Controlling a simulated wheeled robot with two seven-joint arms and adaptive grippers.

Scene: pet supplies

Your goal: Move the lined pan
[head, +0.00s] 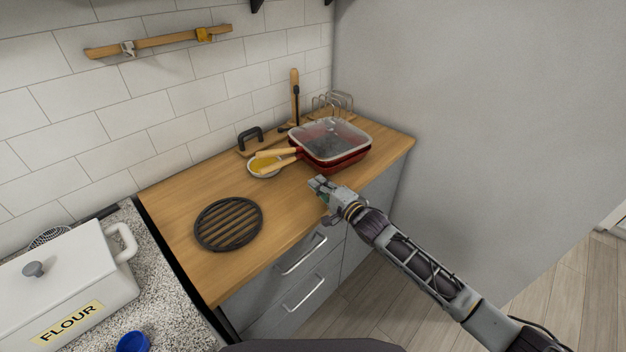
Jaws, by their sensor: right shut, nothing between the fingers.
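A red square pan (334,160) stands toward the back right of the wooden counter. A clear-looking, pale-rimmed insert or cover (330,136) sits on its top; I cannot tell which. Two wooden handles (277,153) point left from the pan, over a small white bowl. My right gripper (316,184) is shut and empty, at the counter's front edge, in front of the pan and apart from it. My left gripper is not in view.
A black round slatted trivet (229,224) lies on the counter at left. A white bowl (256,173) with yellow contents is left of the pan. A wire rack (334,103) stands behind it. A white flour bin (68,270) is at lower left. The wooden counter (285,205) is bare before the pan.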

